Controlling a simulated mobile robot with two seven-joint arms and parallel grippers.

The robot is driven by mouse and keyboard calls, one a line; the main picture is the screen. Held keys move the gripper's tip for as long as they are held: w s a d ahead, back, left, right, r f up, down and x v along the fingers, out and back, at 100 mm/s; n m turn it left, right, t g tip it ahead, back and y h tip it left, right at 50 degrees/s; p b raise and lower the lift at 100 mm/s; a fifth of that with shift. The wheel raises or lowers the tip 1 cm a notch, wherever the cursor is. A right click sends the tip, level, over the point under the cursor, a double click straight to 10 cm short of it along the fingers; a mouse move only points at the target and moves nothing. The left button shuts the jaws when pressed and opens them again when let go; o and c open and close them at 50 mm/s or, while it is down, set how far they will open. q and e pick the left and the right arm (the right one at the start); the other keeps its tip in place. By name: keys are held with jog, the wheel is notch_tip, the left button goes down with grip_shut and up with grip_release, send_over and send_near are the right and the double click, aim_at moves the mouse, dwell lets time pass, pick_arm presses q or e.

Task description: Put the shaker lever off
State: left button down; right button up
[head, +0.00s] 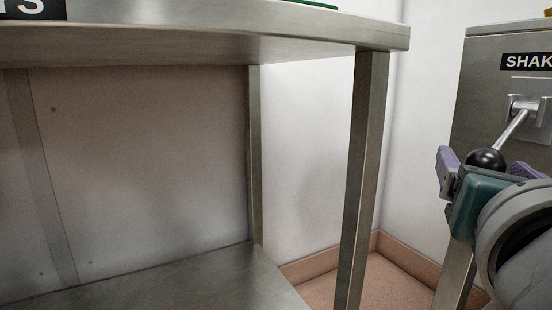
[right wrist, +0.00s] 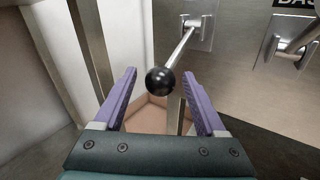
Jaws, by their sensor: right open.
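The shaker lever (head: 512,128) is a metal rod with a black ball knob (head: 486,160), on a bracket under a label reading "SHAK" at the right edge of the head view. The rod slopes down and towards me. My right gripper (head: 483,165) is open, its purple fingers on either side of the knob in the head view. In the right wrist view the knob (right wrist: 160,81) lies between the two fingers of the gripper (right wrist: 159,76), near their tips, with visible gaps on both sides. I cannot tell how deep it sits between them. My left gripper is not in view.
A second lever (right wrist: 293,46) stands to the right of the shaker lever on the same metal panel (right wrist: 245,75), under a partly cut-off label. A steel table (head: 200,45) with a lower shelf (head: 180,285) fills the left. Its leg (head: 362,180) stands left of my gripper.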

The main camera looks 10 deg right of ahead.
jog(key=shift+w+d, duration=0.15)
jog(key=shift+w, duration=0.05)
grip_shut()
dwell(0.6)
dwell(0.8)
